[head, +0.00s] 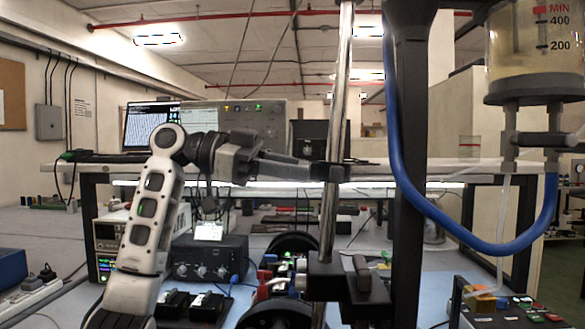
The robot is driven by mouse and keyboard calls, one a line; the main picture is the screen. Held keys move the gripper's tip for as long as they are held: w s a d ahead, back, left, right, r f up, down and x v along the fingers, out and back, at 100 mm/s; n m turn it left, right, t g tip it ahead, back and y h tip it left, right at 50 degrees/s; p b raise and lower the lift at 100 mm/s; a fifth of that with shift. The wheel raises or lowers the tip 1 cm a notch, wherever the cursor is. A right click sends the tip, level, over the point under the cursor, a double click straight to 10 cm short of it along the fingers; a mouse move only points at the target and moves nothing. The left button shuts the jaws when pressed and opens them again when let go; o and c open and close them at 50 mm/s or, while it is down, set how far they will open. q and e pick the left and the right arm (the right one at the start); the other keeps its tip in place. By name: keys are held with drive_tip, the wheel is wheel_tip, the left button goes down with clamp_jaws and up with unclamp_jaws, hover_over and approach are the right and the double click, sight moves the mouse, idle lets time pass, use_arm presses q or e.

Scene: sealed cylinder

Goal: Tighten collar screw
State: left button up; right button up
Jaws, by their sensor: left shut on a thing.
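A shiny metal rod (343,75) stands upright near the middle. A small dark collar (334,173) sits around it at about bench-shelf height. My left gripper (318,171) reaches in from the left, with its fingers level and pointing right at the collar. It is shut on a small part at the collar's left side, which looks like the collar screw; the fingers mostly hide it. Lower on the rod is a larger dark clamp block (345,288) with a knob (362,270). My right gripper is not in view.
A thick dark post (411,120) stands just right of the rod. A clear graduated cylinder (535,45) hangs at top right, with a blue hose (425,205) looping below it. Instruments (207,257) and a control box (505,308) crowd the bench.

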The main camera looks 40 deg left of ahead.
use_arm(q)
drive_tip(key=o, duration=0.9)
drive_tip(key=shift+s+a+r, duration=0.1)
drive_tip(key=shift+a+r, duration=0.05)
drive_tip(key=shift+a, duration=0.1)
drive_tip(key=shift+o, duration=0.5)
drive_tip(key=shift+s+a, duration=0.1)
drive_tip(key=shift+a, duration=0.05)
drive_tip(key=b+v, duration=0.1)
drive_tip(key=v, duration=1.4)
drive_tip(key=shift+s+a, duration=0.25)
drive_tip(key=shift+s, duration=0.05)
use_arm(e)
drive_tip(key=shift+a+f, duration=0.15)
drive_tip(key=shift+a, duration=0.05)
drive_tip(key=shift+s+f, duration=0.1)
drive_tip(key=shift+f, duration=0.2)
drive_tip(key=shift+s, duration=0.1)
